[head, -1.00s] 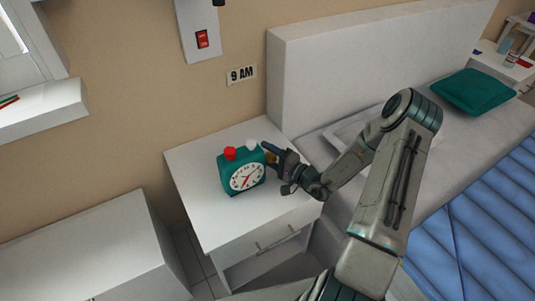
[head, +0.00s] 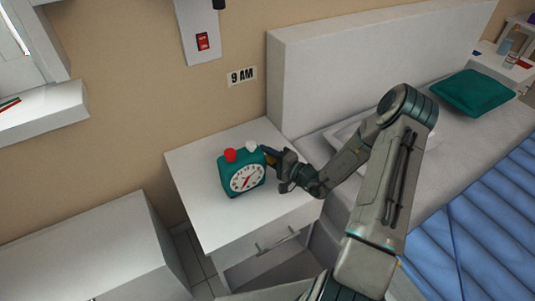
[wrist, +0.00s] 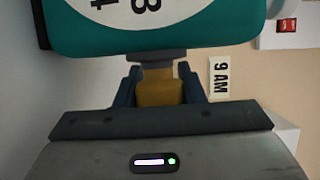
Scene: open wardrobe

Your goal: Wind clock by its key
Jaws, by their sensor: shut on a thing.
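The teal alarm clock (head: 241,174) stands upright on the white nightstand, with a red button and a white button on top and a white dial. Its side, with part of the dial, fills the top of the wrist view (wrist: 190,40). A yellow key (wrist: 160,88) sticks out of the clock's side on a dark collar. My gripper (wrist: 160,82) is shut on the key, one finger on each side of it. In the head view my gripper (head: 271,156) is at the clock's right side, and the key is mostly hidden by the fingers.
The nightstand (head: 205,205) has bare room around the clock. The bed's headboard (head: 330,80) stands behind to the right. A "9 AM" sign (head: 242,76) and a red switch (head: 202,41) are on the wall. A white cabinet (head: 90,250) is at lower left.

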